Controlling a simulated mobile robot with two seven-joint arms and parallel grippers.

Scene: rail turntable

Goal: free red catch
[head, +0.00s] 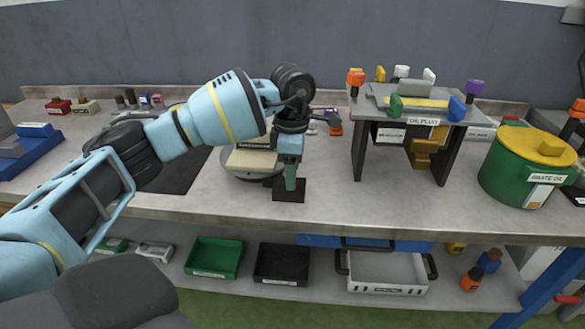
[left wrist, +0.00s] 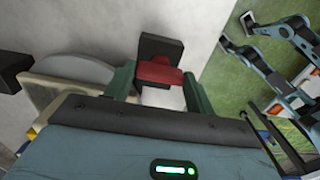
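The red catch (left wrist: 158,73) shows in the left wrist view, in front of a dark square plate (left wrist: 160,45). In the head view the plate (head: 289,196) lies on the bench, and the catch is hidden behind my fingers. My left gripper (head: 291,180) points down just over the plate. In the left wrist view its green fingers (left wrist: 160,85) stand apart, one on each side of the catch. I cannot tell whether they touch it. A grey round turntable (left wrist: 90,68) with a cream block (head: 252,160) lies beside the plate. My right gripper is not in view.
A grey stand (head: 360,142) labelled "OIL PLUG" carries several coloured knobs to the right. A green waste oil drum (head: 512,178) with a yellow lid stands farther right. Green (head: 213,257) and black (head: 281,264) bins sit on the lower shelf. The bench front right of the plate is clear.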

